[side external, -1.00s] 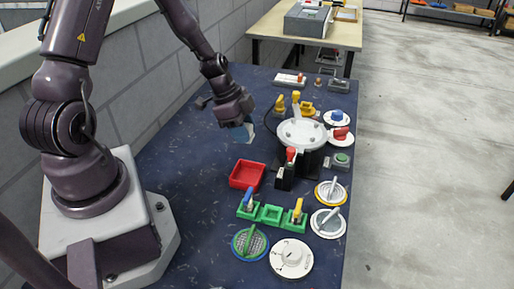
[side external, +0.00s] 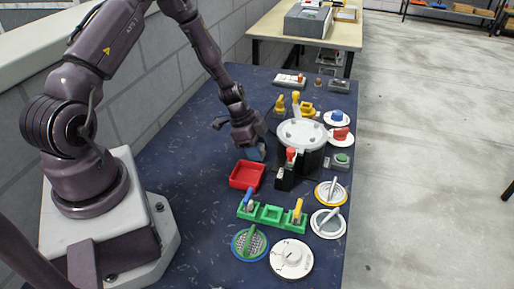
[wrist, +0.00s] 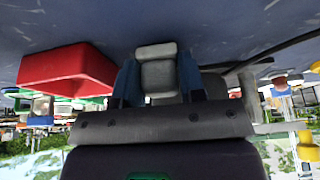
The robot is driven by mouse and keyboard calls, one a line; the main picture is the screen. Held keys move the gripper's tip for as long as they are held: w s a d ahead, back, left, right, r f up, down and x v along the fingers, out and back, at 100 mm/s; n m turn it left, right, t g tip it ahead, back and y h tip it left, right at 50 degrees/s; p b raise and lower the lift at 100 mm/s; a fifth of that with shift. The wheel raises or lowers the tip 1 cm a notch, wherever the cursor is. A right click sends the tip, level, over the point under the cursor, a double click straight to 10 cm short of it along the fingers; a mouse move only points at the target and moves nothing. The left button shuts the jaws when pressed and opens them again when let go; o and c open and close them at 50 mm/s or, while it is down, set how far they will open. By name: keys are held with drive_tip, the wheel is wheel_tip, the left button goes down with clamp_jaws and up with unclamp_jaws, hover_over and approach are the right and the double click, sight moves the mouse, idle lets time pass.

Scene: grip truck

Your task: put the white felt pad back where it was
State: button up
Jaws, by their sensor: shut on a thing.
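My gripper (side external: 257,153) is low over the dark blue table, just behind the red tray and left of the round grey-white drum. In the wrist view my gripper (wrist: 159,82) has its two blue-grey fingers on either side of a pale, rounded block, which looks like the white felt pad (wrist: 158,72). It is shut on this pad. The side view hides the pad behind the fingers, and I cannot tell whether it touches the table.
The red tray (side external: 234,175) is close by, also in the wrist view (wrist: 65,75). The drum (side external: 302,135) stands to the right, with a red-topped post (side external: 291,155) in front. A green holder (side external: 271,214) and several dials fill the front. The table's left part is clear.

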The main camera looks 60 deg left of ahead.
drive_tip(key=shift+f, duration=0.15)
drive_tip(key=o, duration=0.9)
drive_tip(key=v, duration=1.2)
drive_tip(key=s+d+r+n+y, duration=0.1)
drive_tip(key=s+d+r+n, duration=0.1)
drive_tip(key=d+r, duration=0.35)
drive_tip(key=s+d+r+n+y, duration=0.1)
drive_tip(key=s+d+r+y, duration=0.15)
drive_tip(key=r, duration=0.65)
drive_tip(key=s+d+r+n+t, duration=0.2)
drive_tip(key=s+d+r+n, duration=0.4)
drive_tip(key=s+r, duration=0.3)
drive_tip(key=shift+s+d, duration=0.45)
drive_tip(key=shift+s, duration=0.3)
